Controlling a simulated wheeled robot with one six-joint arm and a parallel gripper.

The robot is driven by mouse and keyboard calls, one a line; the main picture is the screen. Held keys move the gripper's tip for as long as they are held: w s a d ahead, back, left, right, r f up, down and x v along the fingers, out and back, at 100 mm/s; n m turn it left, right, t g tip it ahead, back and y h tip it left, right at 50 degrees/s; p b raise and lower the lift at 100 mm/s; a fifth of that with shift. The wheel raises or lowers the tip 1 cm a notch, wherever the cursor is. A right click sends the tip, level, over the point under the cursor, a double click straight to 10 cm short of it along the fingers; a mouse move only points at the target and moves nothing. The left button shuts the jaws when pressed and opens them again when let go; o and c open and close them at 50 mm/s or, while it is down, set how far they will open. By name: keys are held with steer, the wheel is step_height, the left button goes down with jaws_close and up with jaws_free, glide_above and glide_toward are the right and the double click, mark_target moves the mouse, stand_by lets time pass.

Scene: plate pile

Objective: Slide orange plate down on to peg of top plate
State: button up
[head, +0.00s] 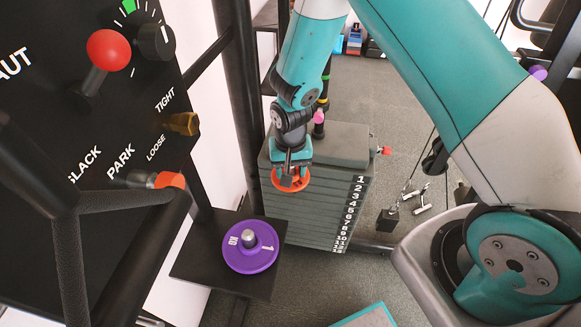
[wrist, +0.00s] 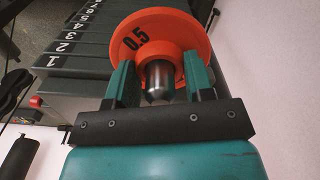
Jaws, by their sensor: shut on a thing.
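The orange plate (head: 304,183), marked 0.5, is held flat-side towards my wrist camera; it also shows in the wrist view (wrist: 180,26). My gripper (head: 290,178) is shut on its raised hub, with a finger on each side in the wrist view (wrist: 158,85). A silver peg (wrist: 158,82) with a tapered tip sticks out from the middle of the hub towards my palm. Its base is hidden behind the plate. In the head view the plate overlaps the front left of the top plate (head: 340,143) of the grey weight stack. I cannot tell whether they touch.
A purple plate (head: 262,262) marked 1 sits around a silver-tipped peg on a black shelf (head: 196,265), below and left of my gripper. A black control panel (head: 70,110) with knobs stands at the left. Dark uprights (head: 240,90) rise close by.

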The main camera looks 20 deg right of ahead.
steer(key=shift+f, duration=0.2)
steer(key=o, duration=1.4)
steer(key=shift+c, duration=0.2)
